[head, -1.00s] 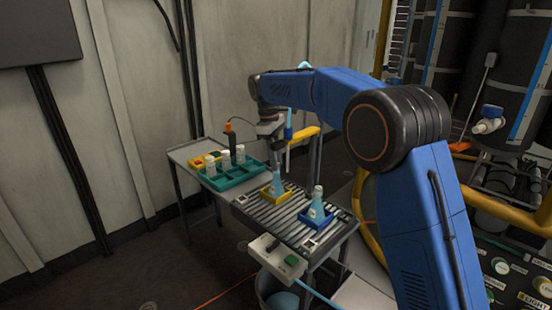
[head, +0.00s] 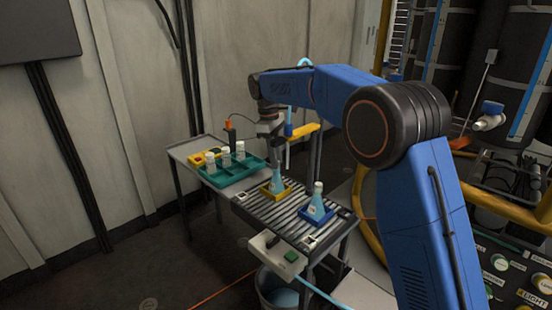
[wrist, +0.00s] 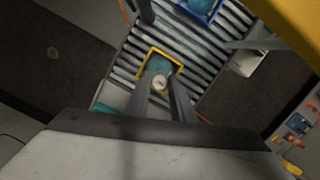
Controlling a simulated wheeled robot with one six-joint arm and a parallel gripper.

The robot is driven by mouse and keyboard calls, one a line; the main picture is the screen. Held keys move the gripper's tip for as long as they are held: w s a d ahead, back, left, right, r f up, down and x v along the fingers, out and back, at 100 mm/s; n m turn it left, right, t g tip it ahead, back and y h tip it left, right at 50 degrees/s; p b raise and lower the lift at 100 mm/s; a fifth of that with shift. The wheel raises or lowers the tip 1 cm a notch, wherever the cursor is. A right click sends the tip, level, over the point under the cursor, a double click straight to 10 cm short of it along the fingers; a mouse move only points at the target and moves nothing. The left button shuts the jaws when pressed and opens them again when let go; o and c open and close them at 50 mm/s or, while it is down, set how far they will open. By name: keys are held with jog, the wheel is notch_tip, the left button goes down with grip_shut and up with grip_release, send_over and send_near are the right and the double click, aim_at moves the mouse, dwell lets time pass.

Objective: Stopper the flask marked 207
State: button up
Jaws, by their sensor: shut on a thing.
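A blue-tinted conical flask (head: 277,182) stands upright in a yellow holder (head: 264,190) on the roller table. A second flask (head: 317,205) stands in a blue holder (head: 304,217) to its right, with a pale top. The number on either flask is too small to read. My gripper (head: 277,163) points down right at the top of the flask in the yellow holder. In the wrist view its fingers (wrist: 161,92) close on a small pale round stopper (wrist: 160,83), over the yellow holder (wrist: 147,56). Whether the stopper is seated in the neck is unclear.
A green rack (head: 232,178) with several white-topped items stands on the grey side table left of the rollers. A yellow arm-like part (head: 304,131) rises behind the flasks. A control box (head: 278,252) with a green button is at the front, above a bucket (head: 278,291).

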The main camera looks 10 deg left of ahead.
jog(key=shift+f, duration=0.2)
jog(key=o, duration=1.4)
jog(key=shift+r, duration=0.15)
jog(key=shift+r, duration=2.85)
grip_shut()
